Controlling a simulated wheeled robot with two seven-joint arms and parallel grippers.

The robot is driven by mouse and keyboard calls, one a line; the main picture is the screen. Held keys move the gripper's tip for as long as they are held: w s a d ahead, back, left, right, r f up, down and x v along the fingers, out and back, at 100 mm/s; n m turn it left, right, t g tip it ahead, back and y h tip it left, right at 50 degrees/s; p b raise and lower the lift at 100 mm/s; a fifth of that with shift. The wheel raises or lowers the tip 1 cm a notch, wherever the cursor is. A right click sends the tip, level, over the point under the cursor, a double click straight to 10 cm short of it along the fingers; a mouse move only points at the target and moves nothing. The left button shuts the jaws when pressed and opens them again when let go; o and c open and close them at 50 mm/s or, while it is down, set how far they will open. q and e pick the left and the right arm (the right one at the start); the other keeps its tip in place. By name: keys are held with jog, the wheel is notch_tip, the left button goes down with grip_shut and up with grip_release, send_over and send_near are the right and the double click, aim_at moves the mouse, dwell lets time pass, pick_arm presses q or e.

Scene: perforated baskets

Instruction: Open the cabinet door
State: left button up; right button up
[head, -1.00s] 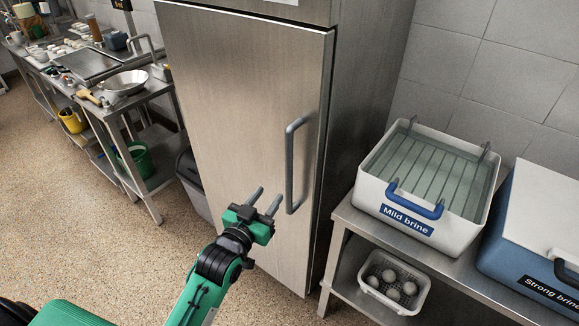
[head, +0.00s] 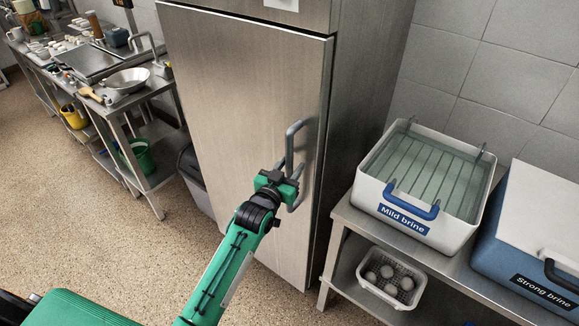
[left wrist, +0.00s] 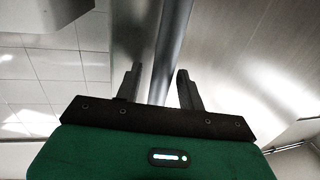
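The cabinet door (head: 235,110) is a tall brushed-steel panel, and it looks shut in its frame. Its grey vertical handle (head: 293,134) is on the right side of the door. My left gripper (head: 288,166) is at the lower half of the handle. In the left wrist view, the handle bar (left wrist: 170,50) runs between the two fingers of my left gripper (left wrist: 160,82). The fingers are apart, with narrow gaps beside the bar. The lower part of the handle is partly hidden by the gripper in the head view. My right gripper is not in view.
Right of the cabinet, a steel shelf (head: 345,213) carries a white "Mild brine" tub (head: 370,190) and a blue "Strong brine" box (head: 510,245). A perforated white basket (head: 405,300) sits below. A steel workbench (head: 150,92) stands left. The floor before the door is open.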

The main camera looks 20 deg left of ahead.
pick_arm(q)
grip_shut()
jog(key=shift+s, duration=0.1)
